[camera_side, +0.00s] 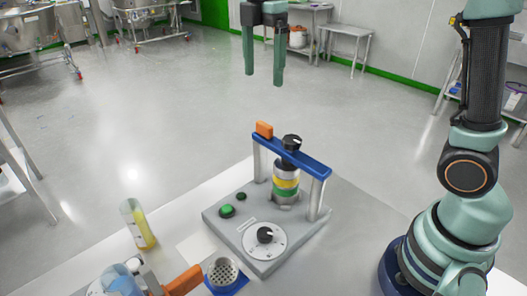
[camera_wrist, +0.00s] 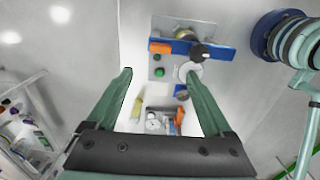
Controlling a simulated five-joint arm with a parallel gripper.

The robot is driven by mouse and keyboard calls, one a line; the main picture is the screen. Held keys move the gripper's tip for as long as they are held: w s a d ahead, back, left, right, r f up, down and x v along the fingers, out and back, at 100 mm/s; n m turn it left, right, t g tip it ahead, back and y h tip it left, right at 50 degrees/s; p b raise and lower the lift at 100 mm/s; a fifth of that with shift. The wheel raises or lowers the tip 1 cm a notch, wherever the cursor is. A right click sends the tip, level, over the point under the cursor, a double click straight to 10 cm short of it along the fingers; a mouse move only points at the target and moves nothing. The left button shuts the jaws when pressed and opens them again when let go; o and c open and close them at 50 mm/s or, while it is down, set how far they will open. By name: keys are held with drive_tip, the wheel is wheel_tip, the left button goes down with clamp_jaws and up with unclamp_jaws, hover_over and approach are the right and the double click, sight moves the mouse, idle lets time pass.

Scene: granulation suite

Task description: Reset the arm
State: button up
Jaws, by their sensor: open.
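My gripper (camera_side: 264,78) hangs high in the side view, above and behind the bench device, with its two green fingers apart and nothing between them. In the wrist view the open fingers (camera_wrist: 160,74) point down toward the bench, with empty space between them. The grey device base (camera_side: 225,215) carries a blue crossbar (camera_side: 310,163) on two posts, with an orange block (camera_side: 264,130) and a black knob (camera_side: 291,142) on it. A banded yellow and green cylinder (camera_side: 286,185) stands under the bar. My gripper touches none of these.
A tilted-looking tube of yellow liquid (camera_side: 139,224), a perforated metal cup (camera_side: 223,271) and an orange-handled item (camera_side: 184,281) sit at the bench's front left. Steel vessels (camera_side: 137,10) and tables (camera_side: 347,31) stand far back. The air around my gripper is clear.

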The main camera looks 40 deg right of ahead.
drive_tip(key=s+d+f+m+t, duration=0.2)
drive_tip(key=s+m, duration=0.4)
drive_tip(key=m, duration=0.3)
drive_tip(key=s+d+f+m+t, duration=0.3)
drive_tip(key=s+m, duration=0.3)
drive_tip(key=m, duration=0.3)
drive_tip(key=shift+d+f+t, duration=0.2)
drive_tip(key=shift+f+t, duration=0.1)
drive_tip(key=shift+f, duration=0.4)
drive_tip(key=shift+s, duration=0.1)
drive_tip(key=shift+c, duration=0.4)
